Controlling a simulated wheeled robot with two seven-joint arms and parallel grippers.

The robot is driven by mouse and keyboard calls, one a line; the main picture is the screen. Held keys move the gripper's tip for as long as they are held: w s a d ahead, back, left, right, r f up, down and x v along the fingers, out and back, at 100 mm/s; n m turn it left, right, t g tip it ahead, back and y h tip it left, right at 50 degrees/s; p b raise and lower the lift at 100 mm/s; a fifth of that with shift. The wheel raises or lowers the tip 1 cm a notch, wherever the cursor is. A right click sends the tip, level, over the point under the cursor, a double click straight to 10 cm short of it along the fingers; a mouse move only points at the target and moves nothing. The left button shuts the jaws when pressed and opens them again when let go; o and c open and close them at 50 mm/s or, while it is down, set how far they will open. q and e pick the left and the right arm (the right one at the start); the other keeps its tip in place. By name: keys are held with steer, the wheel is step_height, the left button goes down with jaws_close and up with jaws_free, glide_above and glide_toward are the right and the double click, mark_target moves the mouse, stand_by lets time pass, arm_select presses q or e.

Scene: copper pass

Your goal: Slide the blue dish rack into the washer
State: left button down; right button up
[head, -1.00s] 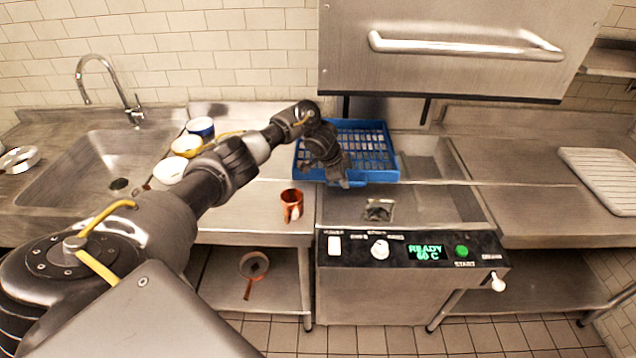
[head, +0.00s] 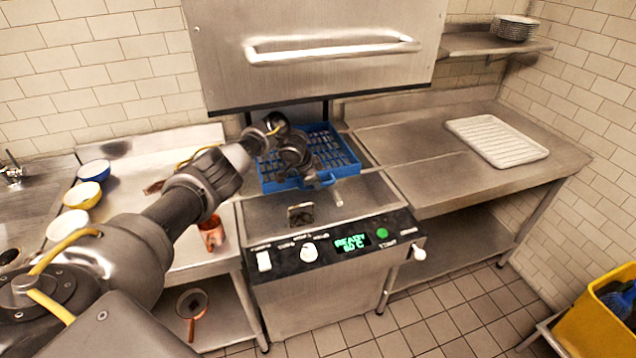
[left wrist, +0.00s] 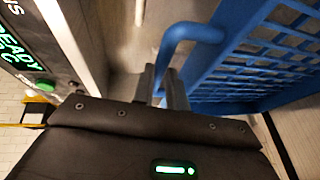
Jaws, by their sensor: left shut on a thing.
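The blue dish rack (head: 268,181) sits in the open washer, beneath the raised steel hood (head: 315,75) and behind the control panel (head: 330,245). It lies roughly level and looks empty. My left gripper (head: 322,184) reaches over the rack from the left to its front right part. In the left wrist view my left gripper (left wrist: 166,88) is shut on the blue rack's looped handle (left wrist: 182,36), and the rack's lattice wall (left wrist: 262,60) is to the right. My arm hides part of the rack. My right gripper is not in view.
A copper pan (head: 192,303) is on the shelf below. The right counter is clear except for a white ribbed tray (head: 497,141). A yellow bin (head: 612,312) stands at lower right.

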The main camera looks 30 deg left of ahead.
arm_select(q)
steer(key=c, duration=1.4)
jaws_free()
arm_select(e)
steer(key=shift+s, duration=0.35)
arm_select(q)
steer(key=d+v, duration=0.1)
steer(key=v, duration=0.6)
steer(key=shift+a+r+b, duration=0.25)
steer(key=shift+a+b, duration=0.15)
steer(key=shift+a, duration=0.05)
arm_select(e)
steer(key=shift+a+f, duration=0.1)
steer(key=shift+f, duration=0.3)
arm_select(q)
steer(key=shift+s, duration=0.1)
